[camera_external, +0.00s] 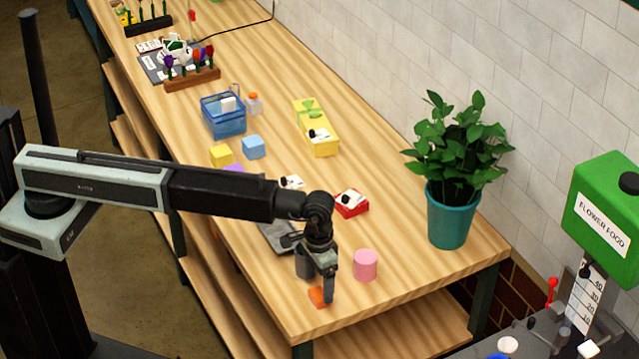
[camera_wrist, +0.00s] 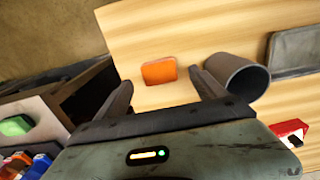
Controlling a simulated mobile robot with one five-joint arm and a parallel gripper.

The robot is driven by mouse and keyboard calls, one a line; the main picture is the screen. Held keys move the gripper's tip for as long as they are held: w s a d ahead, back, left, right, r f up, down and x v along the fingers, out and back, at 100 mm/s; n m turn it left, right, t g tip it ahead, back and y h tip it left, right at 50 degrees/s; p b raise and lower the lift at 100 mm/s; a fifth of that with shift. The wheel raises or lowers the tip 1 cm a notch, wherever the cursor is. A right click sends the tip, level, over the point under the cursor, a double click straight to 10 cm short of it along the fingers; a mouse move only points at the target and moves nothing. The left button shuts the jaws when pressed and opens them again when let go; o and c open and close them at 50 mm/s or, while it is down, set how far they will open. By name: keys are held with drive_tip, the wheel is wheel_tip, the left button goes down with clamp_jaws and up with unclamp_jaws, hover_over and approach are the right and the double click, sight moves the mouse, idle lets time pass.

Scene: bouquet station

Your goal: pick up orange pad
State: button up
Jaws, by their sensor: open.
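The orange pad (camera_external: 317,297) lies flat on the wooden table near its front corner. In the wrist view the orange pad (camera_wrist: 159,71) sits ahead of the jaws, between the lines of the two fingers, with clear wood around it. My gripper (camera_external: 318,287) points down just over the pad in the external view, and one finger covers part of it. My gripper (camera_wrist: 165,88) is open and empty in the wrist view. I cannot tell the exact height of the fingertips above the table.
A grey cup (camera_wrist: 237,76) stands close beside the right finger in the wrist view. A pink cylinder (camera_external: 365,265) stands right of my gripper. A red block (camera_external: 351,204) and a potted plant (camera_external: 452,210) are farther back. The table's front edge is close.

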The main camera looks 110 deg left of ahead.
sight(319, 294)
wheel_tip(319, 294, down, 4)
drive_tip(key=shift+r+b, duration=0.25)
drive_tip(key=shift+b, duration=0.75)
drive_tip(key=shift+r, duration=0.2)
drive_tip(key=shift+c, duration=0.7)
drive_tip(key=c, duration=1.3)
drive_tip(key=shift+r+p, duration=0.1)
drive_tip(key=shift+p, duration=0.2)
